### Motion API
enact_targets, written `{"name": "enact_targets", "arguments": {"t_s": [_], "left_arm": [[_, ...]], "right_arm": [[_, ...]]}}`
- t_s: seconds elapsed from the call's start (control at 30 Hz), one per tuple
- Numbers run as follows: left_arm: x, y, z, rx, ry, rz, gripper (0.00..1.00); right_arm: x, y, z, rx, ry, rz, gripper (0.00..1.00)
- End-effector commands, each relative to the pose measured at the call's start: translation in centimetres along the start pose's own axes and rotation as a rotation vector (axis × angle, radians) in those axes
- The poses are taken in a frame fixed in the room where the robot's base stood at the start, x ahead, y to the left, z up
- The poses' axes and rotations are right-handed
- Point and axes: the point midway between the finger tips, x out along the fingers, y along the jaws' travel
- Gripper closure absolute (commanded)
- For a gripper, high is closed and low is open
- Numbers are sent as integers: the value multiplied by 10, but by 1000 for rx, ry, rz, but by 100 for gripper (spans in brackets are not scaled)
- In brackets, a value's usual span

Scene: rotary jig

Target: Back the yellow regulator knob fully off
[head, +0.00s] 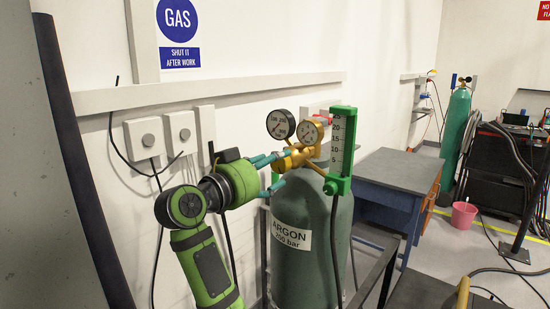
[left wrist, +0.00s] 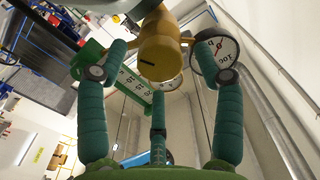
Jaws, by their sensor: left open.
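The yellow regulator knob (head: 281,165) is on the brass regulator at the top of the green argon cylinder (head: 290,258). My left gripper (head: 275,171) is open around the knob's near end, with teal fingers above and below it. In the left wrist view, the knob (left wrist: 160,58) faces the camera with a dark line on its end. The left gripper's fingers (left wrist: 160,66) stand on both sides of it with gaps showing, and a third finger is below. I cannot tell whether any finger touches the knob. My right gripper is not in view.
Two round gauges (head: 281,124) (head: 311,131) sit close above the knob. A green flowmeter (head: 341,150) stands to their right. Wall boxes (head: 145,138) are behind my left arm. A grey-topped bench (head: 396,170) is right of the cylinder; a pink bucket (head: 463,215) stands on the floor beyond.

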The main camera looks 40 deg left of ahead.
Motion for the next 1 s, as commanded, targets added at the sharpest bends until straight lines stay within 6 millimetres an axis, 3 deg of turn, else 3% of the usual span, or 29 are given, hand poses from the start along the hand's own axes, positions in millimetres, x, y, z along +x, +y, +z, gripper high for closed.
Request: {"name": "enact_targets", "arguments": {"t_s": [0.37, 0.47, 0.5, 0.53, 1.0], "left_arm": [[9, 0, 1, -1, -1, -1, 33], [9, 0, 1, -1, 0, -1, 69], [9, 0, 1, -1, -1, -1, 85], [9, 0, 1, -1, 0, -1, 88], [9, 0, 1, -68, -1, -1, 89]], "right_arm": [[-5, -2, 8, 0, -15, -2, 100], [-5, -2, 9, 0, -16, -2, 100], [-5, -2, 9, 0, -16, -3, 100], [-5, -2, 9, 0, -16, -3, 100], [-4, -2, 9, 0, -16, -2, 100]]}}
